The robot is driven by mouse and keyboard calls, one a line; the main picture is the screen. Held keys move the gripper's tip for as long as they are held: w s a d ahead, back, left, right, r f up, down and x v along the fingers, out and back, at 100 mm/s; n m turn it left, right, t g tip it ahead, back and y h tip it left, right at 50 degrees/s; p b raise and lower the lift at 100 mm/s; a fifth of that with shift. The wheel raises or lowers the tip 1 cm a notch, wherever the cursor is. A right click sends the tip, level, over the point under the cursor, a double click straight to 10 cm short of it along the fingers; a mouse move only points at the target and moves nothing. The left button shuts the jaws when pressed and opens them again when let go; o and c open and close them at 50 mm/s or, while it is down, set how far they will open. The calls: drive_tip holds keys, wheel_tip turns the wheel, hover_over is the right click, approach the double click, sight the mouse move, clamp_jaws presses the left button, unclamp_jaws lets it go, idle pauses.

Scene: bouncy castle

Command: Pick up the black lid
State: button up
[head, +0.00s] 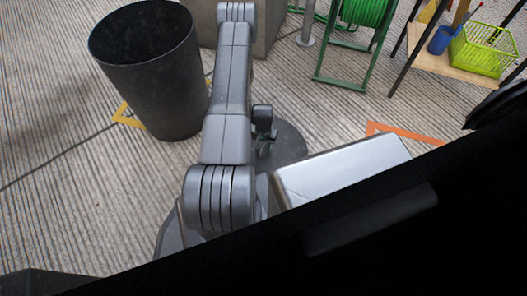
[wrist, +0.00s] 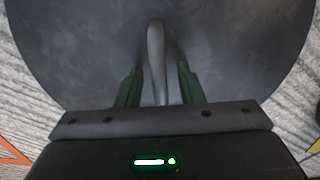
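The black lid (wrist: 230,50) is a dark round disc that fills much of the wrist view. Its curved upright handle (wrist: 155,50) stands in the middle of that view. My gripper (wrist: 160,68) is open, with one green finger on each side of the handle and a visible gap to it on both sides. In the head view the lid (head: 289,143) lies on the striped floor, partly hidden by my arm. My gripper (head: 265,142) is over it there, mostly hidden behind my arm.
A tall black bin (head: 150,75), open at the top, stands to the left. A green reel on a frame (head: 365,12) stands behind. A wooden stand (head: 440,62) at upper right holds a green basket (head: 484,50) and a blue cup (head: 441,40).

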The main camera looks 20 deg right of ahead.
drive_tip(key=shift+f, duration=0.1)
idle(0.3)
clamp_jaws()
idle(1.3)
